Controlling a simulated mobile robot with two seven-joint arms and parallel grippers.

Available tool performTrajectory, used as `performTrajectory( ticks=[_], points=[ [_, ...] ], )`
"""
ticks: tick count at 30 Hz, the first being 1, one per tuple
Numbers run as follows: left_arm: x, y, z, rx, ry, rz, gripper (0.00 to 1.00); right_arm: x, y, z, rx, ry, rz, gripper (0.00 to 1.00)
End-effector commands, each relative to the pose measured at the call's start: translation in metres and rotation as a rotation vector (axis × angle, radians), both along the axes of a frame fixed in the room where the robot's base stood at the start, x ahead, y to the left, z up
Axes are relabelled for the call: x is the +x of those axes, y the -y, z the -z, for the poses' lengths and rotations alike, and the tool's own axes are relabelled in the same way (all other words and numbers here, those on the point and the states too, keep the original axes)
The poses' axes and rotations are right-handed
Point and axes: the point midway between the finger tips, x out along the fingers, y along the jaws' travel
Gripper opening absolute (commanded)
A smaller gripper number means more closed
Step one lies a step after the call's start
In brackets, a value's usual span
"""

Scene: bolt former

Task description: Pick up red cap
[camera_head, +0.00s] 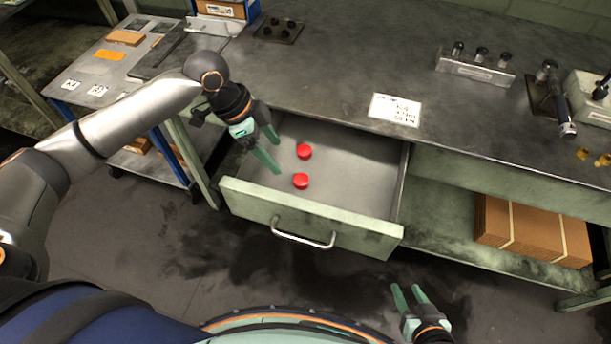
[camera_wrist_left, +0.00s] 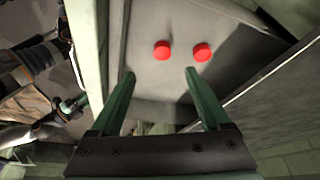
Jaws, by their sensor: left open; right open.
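Two red caps lie on the floor of the open drawer (camera_head: 350,194). In the head view one red cap (camera_head: 304,151) is farther back and the other red cap (camera_head: 300,181) is nearer the drawer front. Both show in the left wrist view, one cap (camera_wrist_left: 162,50) to the left and one cap (camera_wrist_left: 202,52) to the right, beyond the fingertips. My left gripper (camera_head: 276,152) is open and empty over the left side of the drawer, to the left of the caps and apart from them. My right gripper (camera_head: 408,290) is open and empty in front of the bench, right of the drawer.
The drawer's front panel with its handle (camera_head: 303,235) and its side walls border the caps. The benchtop (camera_head: 350,60) overhangs the drawer's back. A paper sheet (camera_head: 395,109) lies on the bench. A cardboard box (camera_head: 530,230) sits on the lower shelf at right.

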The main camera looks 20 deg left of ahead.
Motion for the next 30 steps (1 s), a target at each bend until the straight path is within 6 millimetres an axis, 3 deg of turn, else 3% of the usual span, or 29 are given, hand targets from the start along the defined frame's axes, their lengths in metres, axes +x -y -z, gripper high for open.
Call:
performTrajectory(
  ticks=[10, 17, 25, 30],
  points=[
    [0.008, 0.021, 0.053, -0.002, -0.002, 0.000, 0.80, -0.003, -0.001, 0.010, -0.003, -0.017, -0.008, 0.45],
    [0.011, 0.028, 0.069, -0.002, 0.001, 0.000, 0.80, -0.002, -0.003, 0.010, 0.000, -0.016, -0.010, 0.45],
    [0.022, 0.042, 0.104, -0.001, 0.000, -0.001, 0.80, -0.001, -0.005, 0.014, 0.003, -0.014, -0.013, 0.45],
    [0.023, 0.045, 0.112, 0.000, 0.002, 0.001, 0.80, 0.003, -0.006, 0.010, 0.004, -0.006, -0.016, 0.45]
  ],
)
